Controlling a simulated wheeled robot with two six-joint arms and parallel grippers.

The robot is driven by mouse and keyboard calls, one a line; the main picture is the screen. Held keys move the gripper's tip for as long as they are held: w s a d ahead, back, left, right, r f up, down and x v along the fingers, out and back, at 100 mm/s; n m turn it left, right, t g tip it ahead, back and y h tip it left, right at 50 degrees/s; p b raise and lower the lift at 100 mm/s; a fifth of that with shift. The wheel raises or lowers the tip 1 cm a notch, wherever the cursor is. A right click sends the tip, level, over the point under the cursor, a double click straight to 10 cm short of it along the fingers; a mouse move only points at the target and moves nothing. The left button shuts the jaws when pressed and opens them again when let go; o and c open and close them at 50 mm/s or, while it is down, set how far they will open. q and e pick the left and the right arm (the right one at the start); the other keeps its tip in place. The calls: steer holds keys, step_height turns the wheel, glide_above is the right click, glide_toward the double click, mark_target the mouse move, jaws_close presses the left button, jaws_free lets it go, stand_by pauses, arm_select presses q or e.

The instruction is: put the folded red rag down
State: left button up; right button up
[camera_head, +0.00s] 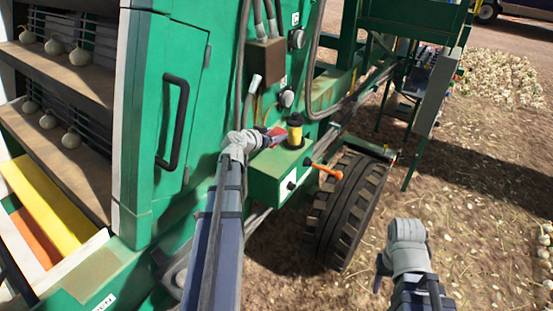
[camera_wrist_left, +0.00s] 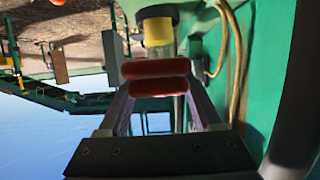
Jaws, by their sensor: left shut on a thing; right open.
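The folded red rag (camera_head: 277,132) is between the fingers of my left gripper (camera_head: 268,138), beside a yellow and black cylinder in the head view. In the left wrist view the rag (camera_wrist_left: 155,88) shows as two stacked red rolls across the fingers of my left gripper (camera_wrist_left: 160,95), which is shut on it. The cylinder (camera_wrist_left: 157,32) stands just beyond it there. I cannot tell whether the rag touches anything below. My right gripper (camera_head: 381,272) is open at the lower right of the head view, over the ground. Its fingers are small and hard to make out.
The yellow and black cylinder (camera_head: 295,130) stands on a green box (camera_head: 270,178) on the machine's side. An orange lever (camera_head: 327,170) sticks out from it. A large tyre (camera_head: 345,210) is below. Shelves with several onions (camera_head: 53,47) are at left. Straw-strewn ground (camera_head: 480,200) is open at right.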

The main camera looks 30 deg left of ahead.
arm_select(q)
steer(key=b, duration=0.6)
glide_above(275, 161)
step_height(275, 161, down, 6)
steer(key=shift+s+f, duration=0.1)
steer(key=shift+f+b, duration=1.7)
steer(key=shift+f, duration=0.2)
steer(key=shift+f, duration=0.15)
steer(key=o, duration=1.4)
steer(key=shift+c, duration=0.2)
